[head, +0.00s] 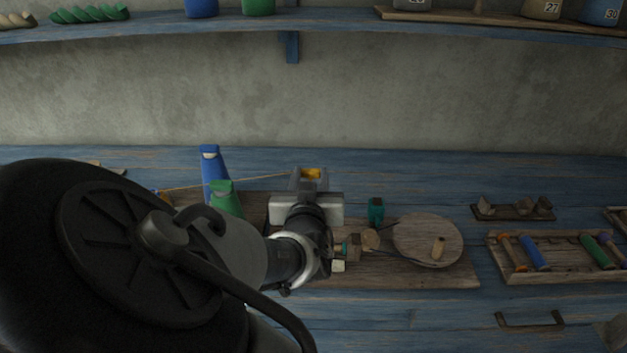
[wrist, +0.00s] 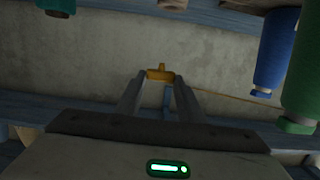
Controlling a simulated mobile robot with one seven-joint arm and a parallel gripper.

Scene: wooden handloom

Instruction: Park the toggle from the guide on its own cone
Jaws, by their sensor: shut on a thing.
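My gripper (head: 309,182) is shut on an orange-yellow toggle (head: 312,174), held above the blue bench. In the wrist view the toggle (wrist: 160,74) is a short crossbar with a small stub, between the two fingertips (wrist: 160,82). A thin yellow thread (head: 250,180) runs from the toggle to the left, past the blue cone (head: 211,170) and the green cone (head: 226,196). A small yellow-orange patch (head: 158,193) shows at the thread's left end, mostly hidden by my arm; I cannot tell its shape. I cannot pick out the guide.
Right of my gripper stand a small teal piece (head: 376,210) and a wooden wheel with a peg (head: 428,238) on a board (head: 455,281). A tray of bobbins (head: 510,277) and a small rack (head: 515,213) lie further right. A shelf (head: 340,22) runs along the wall above.

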